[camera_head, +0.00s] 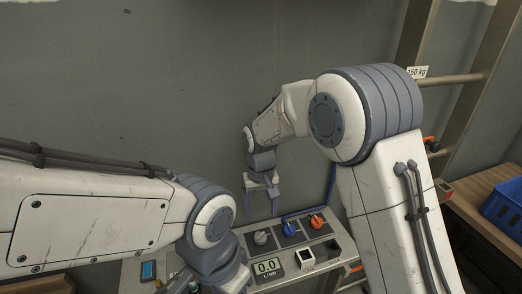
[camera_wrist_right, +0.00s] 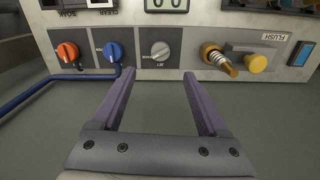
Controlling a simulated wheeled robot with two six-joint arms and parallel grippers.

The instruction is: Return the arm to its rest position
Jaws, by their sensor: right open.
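My right gripper (camera_head: 261,212) hangs with its fingers down, just behind the back edge of the control panel (camera_head: 330,266). It is open and empty. In the right wrist view the two purple fingers (camera_wrist_right: 158,74) stand apart with nothing between them. They point at the panel's grey knob (camera_wrist_right: 160,51) and are apart from it. My right arm is bent at the elbow over the panel's right side. My left arm comes in from the left; its wrist is over the panel's left part, and I cannot see its fingers.
The panel carries a blue knob (camera_head: 289,229), an orange knob (camera_head: 317,222), and a display (camera_head: 268,268). A brass fitting (camera_wrist_right: 218,58) and a yellow knob (camera_wrist_right: 257,63) show in the right wrist view. A blue hose (camera_wrist_right: 60,88) runs beside the panel. A blue crate (camera_head: 505,208) sits on a wooden bench at right.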

